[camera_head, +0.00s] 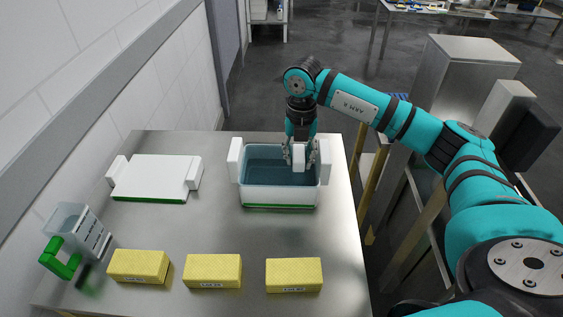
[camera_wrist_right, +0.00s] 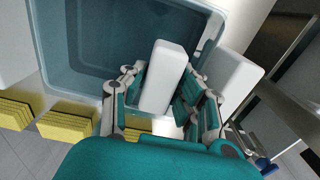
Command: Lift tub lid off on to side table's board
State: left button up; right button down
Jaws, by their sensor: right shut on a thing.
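The tub (camera_head: 276,195) stands near the table's right edge. It has a white front, a green lower stripe and a blue recessed top; it also shows in the wrist view (camera_wrist_right: 48,57). A white upright block stands at each end. My right gripper (camera_head: 301,158) reaches down over the tub's right part and is shut on a white block (camera_wrist_right: 164,75). I cannot tell whether this block belongs to a lid. A second white block (camera_wrist_right: 231,75) stands beside the gripper. A white slab (camera_head: 155,172) with end blocks and a green edge lies at left. My left gripper is out of view.
Three yellow blocks (camera_head: 213,270) lie along the front of the metal table (camera_head: 220,225). A clear container (camera_head: 80,228) with a green handle stands at front left. A wall borders the left. Yellow posts (camera_head: 371,195) and metal furniture stand right of the table.

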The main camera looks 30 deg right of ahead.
jog(key=shift+w+r+p, duration=0.15)
jog(key=shift+r+p, duration=0.2)
jog(key=shift+r, duration=0.3)
jog(key=shift+d+r, duration=0.1)
jog(key=shift+r, duration=0.1)
jog(key=shift+r, duration=0.1)
jog(key=shift+d+r, duration=0.1)
jog(key=shift+r, duration=0.1)
jog(key=shift+r+p, duration=2.4)
jog(key=shift+r, duration=0.9)
